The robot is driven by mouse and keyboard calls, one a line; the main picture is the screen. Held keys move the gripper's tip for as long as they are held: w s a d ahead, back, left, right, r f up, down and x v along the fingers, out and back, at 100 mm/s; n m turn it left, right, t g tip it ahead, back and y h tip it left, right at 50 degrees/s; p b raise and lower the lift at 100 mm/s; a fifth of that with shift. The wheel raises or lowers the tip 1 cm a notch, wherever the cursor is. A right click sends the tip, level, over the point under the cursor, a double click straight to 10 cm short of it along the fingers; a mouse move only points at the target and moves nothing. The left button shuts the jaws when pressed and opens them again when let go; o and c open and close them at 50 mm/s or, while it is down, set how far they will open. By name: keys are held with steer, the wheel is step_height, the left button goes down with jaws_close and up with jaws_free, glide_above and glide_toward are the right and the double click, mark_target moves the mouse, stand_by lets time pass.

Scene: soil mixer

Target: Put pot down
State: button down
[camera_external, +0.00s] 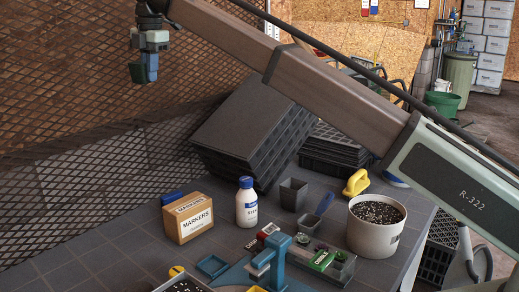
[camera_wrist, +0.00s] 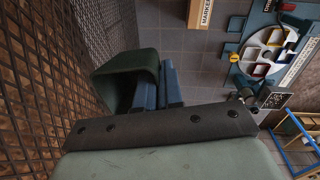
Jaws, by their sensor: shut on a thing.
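My gripper (camera_external: 151,68) is at the upper left in the external view, high in front of the mesh fence and well above the table. Its blue fingers are shut on a small dark green pot (camera_external: 137,73). In the wrist view the pot (camera_wrist: 125,72) is beside the blue fingers (camera_wrist: 171,85), with its opening facing sideways and down. The exact contact between fingers and pot is partly hidden. Another small dark pot (camera_external: 293,194) stands on the grey tiled table (camera_external: 110,240), apart from my gripper.
A MARKERS box (camera_external: 188,220), a white bottle (camera_external: 246,205), a soil-filled bucket (camera_external: 376,228) and a blue fixture (camera_external: 275,262) stand on the table. Stacked black trays (camera_external: 245,130) are at the back. The table's left part is clear. A mesh fence (camera_external: 70,80) runs along the left.

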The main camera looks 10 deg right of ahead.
steer(key=s+a+n, duration=0.3)
steer(key=s+a, duration=1.3)
steer(key=s, duration=0.4)
glide_above(98, 268)
step_height(98, 268, down, 32)
steer(key=shift+s+d+f, duration=0.1)
steer(key=shift+f, duration=2.6)
steer(key=shift+d+f, duration=0.1)
steer(key=shift+f, duration=2.55)
steer(key=shift+f, duration=0.1)
steer(key=c, duration=1.7)
jaws_free()
steer(key=o, duration=0.4)
steer(key=r, duration=0.8)
steer(key=d+r, duration=0.1)
steer(key=r, duration=0.3)
steer(key=shift+s+d+r, duration=0.1)
steer(key=shift+s, duration=0.15)
